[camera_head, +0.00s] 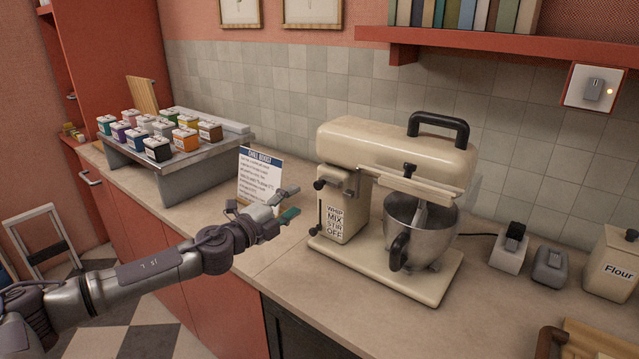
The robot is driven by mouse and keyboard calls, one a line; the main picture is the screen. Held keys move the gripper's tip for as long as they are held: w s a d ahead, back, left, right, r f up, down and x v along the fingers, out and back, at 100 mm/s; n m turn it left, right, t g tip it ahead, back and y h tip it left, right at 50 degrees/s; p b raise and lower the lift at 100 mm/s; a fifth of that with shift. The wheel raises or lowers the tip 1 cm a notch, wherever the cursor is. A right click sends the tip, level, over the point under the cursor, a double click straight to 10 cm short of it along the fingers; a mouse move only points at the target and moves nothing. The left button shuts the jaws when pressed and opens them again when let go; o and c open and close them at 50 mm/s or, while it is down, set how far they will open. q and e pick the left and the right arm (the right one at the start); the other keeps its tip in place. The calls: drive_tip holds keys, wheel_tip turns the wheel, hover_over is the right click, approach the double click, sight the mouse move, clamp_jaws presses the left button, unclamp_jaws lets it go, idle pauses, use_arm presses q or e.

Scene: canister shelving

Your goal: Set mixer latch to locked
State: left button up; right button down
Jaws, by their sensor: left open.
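The cream stand mixer (400,148) stands on the counter right of centre, its head level over a steel bowl (420,232). A small black knob (319,184) sits high on the left side of its column. A thin black lever (319,225) is below it, beside a label reading WHIP, MIX, STIR, OFF. I cannot tell for sure which one is the latch, or its setting. My left gripper (291,202) is open and empty, a little left of the mixer column and apart from it. My right gripper is out of view.
A recipe card (260,177) stands just behind my left gripper. Two small devices and a flour canister (612,265) are right of the mixer. Counter in front of the card is clear.

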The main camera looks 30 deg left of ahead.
sight(317, 187)
use_arm(q)
drive_tip(key=w+p, duration=0.1)
drive_tip(key=w, duration=0.2)
drive_tip(key=w+p, duration=0.1)
drive_tip(key=w, duration=0.2)
drive_tip(key=w+p, duration=0.1)
drive_tip(key=w, duration=0.2)
drive_tip(key=shift+w+d+p, duration=0.4)
drive_tip(key=shift+w, duration=0.35)
clamp_jaws()
